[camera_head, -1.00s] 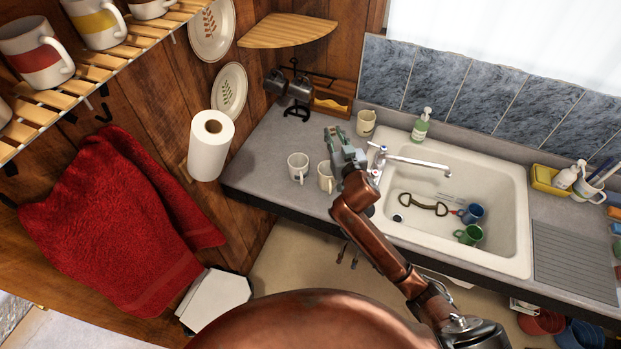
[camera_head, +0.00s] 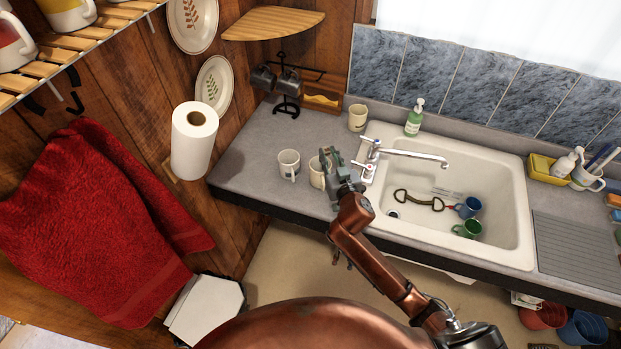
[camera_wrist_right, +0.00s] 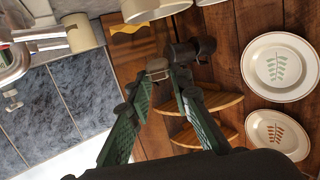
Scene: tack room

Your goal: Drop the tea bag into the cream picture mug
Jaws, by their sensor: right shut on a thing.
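Three cream mugs stand on the counter in the head view: one at the left (camera_head: 289,163), one just beside my right gripper (camera_head: 316,174) and one at the back by the sink (camera_head: 357,118). Their pictures are too small to tell which is the picture mug. My right gripper (camera_head: 328,158) is over the counter left of the tap, partly in front of the middle mug. In the right wrist view its fingertips are closed on a small tan-grey thing, apparently the tea bag (camera_wrist_right: 157,66). Mug rims (camera_wrist_right: 150,8) show at that view's top edge. My left gripper is out of view.
The sink (camera_head: 515,190) with its tap (camera_head: 410,155) lies right of the gripper. A dark mug rack (camera_head: 288,85) and a soap bottle (camera_head: 414,118) stand at the back. A paper roll (camera_head: 194,140) hangs left. Counter is clear left of the mugs.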

